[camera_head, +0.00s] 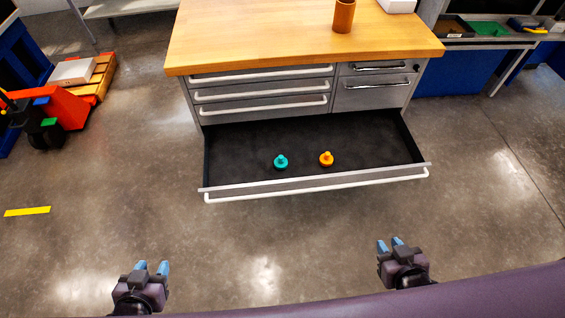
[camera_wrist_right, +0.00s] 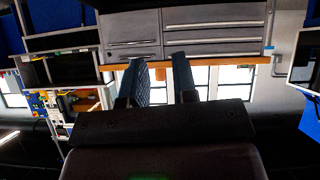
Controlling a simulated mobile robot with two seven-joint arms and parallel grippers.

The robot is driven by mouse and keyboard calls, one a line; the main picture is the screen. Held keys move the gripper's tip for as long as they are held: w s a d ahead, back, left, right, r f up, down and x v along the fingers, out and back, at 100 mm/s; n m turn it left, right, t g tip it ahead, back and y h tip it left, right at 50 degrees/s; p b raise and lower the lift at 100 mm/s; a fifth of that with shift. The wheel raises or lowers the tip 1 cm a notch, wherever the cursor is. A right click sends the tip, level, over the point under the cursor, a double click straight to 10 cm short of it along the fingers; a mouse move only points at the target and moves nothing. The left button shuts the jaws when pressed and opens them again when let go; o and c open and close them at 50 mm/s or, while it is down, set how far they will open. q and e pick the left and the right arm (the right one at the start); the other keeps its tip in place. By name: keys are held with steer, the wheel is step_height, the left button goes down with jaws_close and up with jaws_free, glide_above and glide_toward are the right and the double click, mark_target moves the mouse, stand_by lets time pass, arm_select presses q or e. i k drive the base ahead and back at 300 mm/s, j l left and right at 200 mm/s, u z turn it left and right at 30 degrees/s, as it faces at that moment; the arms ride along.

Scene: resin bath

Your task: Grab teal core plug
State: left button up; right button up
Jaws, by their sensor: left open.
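The teal core plug (camera_head: 281,162) stands on the dark floor of the open bottom drawer (camera_head: 225,150), left of the drawer's middle. A yellow-orange plug (camera_head: 326,158) stands to its right, apart from it. My left gripper (camera_head: 152,267) is open and empty, in front of the drawer and to the lower left of the teal plug. My right gripper (camera_head: 390,243) is open and empty, in front of the drawer's right part. Its two fingers (camera_wrist_right: 160,78) show apart in the right wrist view, with nothing between them. Neither plug can be made out in that view.
The drawer's front with its white handle (camera_head: 320,186) lies between my grippers and the plugs. Above it is a wooden bench top (camera_head: 270,35) with a brown cup (camera_head: 344,15). Shut drawers (camera_head: 262,98) sit under the top. The floor before the drawer is clear.

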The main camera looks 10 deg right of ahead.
mark_target(281, 164)
steer(key=j+u, duration=0.3)
steer(key=i+j+u, duration=0.15)
steer(key=j+u, duration=0.2)
steer(key=i+j+u, duration=0.15)
steer(key=j+u, duration=0.15)
steer(key=i+j+u, duration=0.2)
steer(key=j+u, duration=0.15)
steer(key=i+j+u, duration=0.45)
steer(key=i+j, duration=0.2)
steer(key=i, duration=0.15)
steer(key=i+l+z, duration=0.1)
steer(key=i+z, duration=0.5)
steer(key=z, duration=0.15)
steer(key=i+j+z, duration=0.1)
steer(key=i+z, duration=0.6)
steer(key=i+l+z, duration=0.1)
steer(key=i+z, duration=0.25)
steer(key=i+j+z, duration=0.1)
steer(key=z, duration=0.25)
steer(key=i+z, duration=0.55)
steer(key=z, duration=0.25)
steer(key=i+j+z, duration=0.15)
steer(key=i+z, duration=0.25)
steer(key=i+j+z, duration=0.15)
steer(key=z, duration=0.2)
